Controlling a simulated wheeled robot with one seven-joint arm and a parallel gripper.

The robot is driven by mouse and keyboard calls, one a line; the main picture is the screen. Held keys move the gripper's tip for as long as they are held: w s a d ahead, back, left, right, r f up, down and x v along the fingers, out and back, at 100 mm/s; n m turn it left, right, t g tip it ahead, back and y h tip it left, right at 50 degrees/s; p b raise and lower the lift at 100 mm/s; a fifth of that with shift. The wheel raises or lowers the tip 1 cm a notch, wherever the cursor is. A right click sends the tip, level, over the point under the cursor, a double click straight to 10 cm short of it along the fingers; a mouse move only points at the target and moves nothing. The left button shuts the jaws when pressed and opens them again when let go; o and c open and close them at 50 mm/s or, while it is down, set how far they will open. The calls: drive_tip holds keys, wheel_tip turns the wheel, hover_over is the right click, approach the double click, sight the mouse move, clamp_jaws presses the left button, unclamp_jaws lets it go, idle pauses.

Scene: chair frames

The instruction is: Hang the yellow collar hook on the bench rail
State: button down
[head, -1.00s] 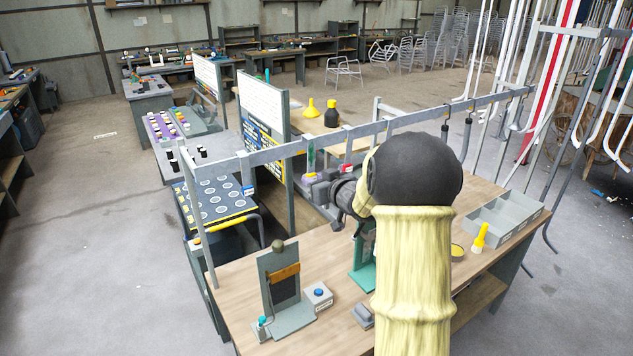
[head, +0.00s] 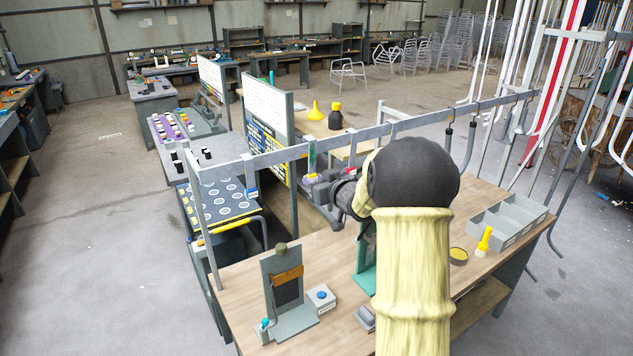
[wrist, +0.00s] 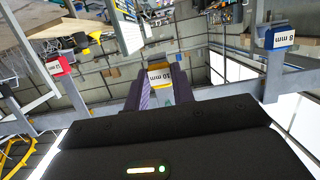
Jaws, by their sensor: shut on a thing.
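The yellow collar hook (wrist: 160,72) shows in the wrist view as a yellow piece with a "10 mm" label between my purple fingertips. My gripper (wrist: 161,92) is shut on it. In the head view my gripper (head: 314,181) is just below the bench rail (head: 350,135), beyond the workbench. The rail also crosses the wrist view (wrist: 225,91) behind the fingers. The hook's far end and any contact with the rail cannot be made out.
A blue "8 mm" tag (wrist: 280,38) and a red "12 mm" tag (wrist: 58,67) hang on either side. The workbench (head: 400,220) carries a clamp stand (head: 287,290), a yellow brush (head: 485,240) and a grey divided tray (head: 510,218). My arm hides the bench's middle.

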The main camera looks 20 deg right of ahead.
drive_tip(key=shift+r+p+x, duration=0.15)
drive_tip(key=shift+p+x, duration=0.05)
drive_tip(key=shift+x, duration=0.5)
drive_tip(key=shift+r+p+x, duration=0.15)
drive_tip(key=shift+p+x, duration=0.05)
drive_tip(key=shift+x, duration=0.5)
idle(0.5)
drive_tip(key=shift+a+f+b, duration=0.15)
drive_tip(key=shift+f+b, duration=0.75)
drive_tip(key=shift+f, duration=0.25)
idle(0.7)
drive_tip(key=c, duration=1.1)
unclamp_jaws()
drive_tip(key=v, duration=0.8)
idle(0.8)
